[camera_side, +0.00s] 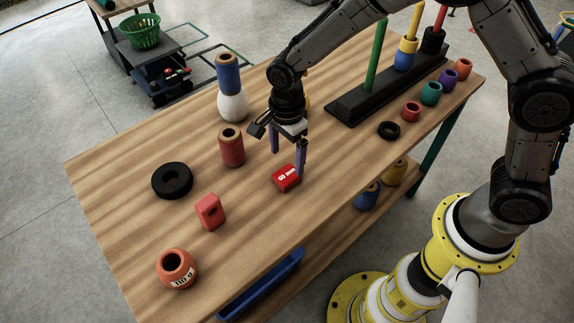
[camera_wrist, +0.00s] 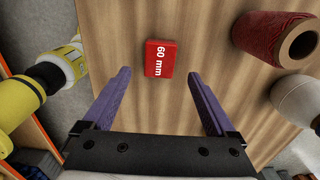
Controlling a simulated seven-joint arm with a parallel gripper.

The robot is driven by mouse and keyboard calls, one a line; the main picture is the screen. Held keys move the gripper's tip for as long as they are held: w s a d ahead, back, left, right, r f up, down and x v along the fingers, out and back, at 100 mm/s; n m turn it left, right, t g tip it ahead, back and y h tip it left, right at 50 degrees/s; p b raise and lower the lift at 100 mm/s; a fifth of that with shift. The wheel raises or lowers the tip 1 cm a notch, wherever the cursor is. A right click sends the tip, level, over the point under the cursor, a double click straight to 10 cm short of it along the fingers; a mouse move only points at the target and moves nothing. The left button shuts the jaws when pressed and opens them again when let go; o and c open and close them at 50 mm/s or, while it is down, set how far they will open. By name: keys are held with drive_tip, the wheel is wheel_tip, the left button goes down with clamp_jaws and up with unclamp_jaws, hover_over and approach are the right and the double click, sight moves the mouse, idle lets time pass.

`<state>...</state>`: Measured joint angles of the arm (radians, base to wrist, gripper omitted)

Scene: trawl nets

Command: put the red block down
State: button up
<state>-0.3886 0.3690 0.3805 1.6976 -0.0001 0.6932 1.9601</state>
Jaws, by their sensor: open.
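The red block (camera_side: 286,178), marked "60 mm", lies flat on the wooden table (camera_side: 120,165). In the wrist view the red block (camera_wrist: 160,58) sits on bare wood, a little ahead of and between the two fingers. My gripper (camera_side: 288,158) is open, with its purple fingers apart and pointing down near the block. In the wrist view my gripper (camera_wrist: 160,95) has nothing between its fingertips. The side view does not clearly show whether a finger touches the block.
A red spool (camera_side: 231,148) stands left of the gripper. A white-and-blue stack (camera_side: 231,92) is behind it. A black ring (camera_side: 172,181), a pinkish-red block (camera_side: 210,212) and an orange float (camera_side: 176,268) lie left. A black peg stand (camera_side: 350,102) is at the back right.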

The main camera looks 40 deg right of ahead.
sight(287, 174)
drive_tip(key=s+d+r+n+t, duration=0.1)
drive_tip(key=s+d+r+n, duration=0.35)
drive_tip(key=r, duration=0.45)
drive_tip(key=s+d+r+n+t, duration=0.25)
drive_tip(key=s+d+r, duration=0.2)
drive_tip(key=r, duration=0.55)
drive_tip(key=s+d+r+n+t, duration=0.1)
drive_tip(key=s+d+n, duration=0.2)
drive_tip(key=s+n, duration=0.2)
drive_tip(key=s+d+r+n+t, duration=0.1)
drive_tip(key=s+d+n, duration=0.3)
drive_tip(key=s+n, duration=0.2)
drive_tip(key=s, duration=0.2)
drive_tip(key=shift+s, duration=0.3)
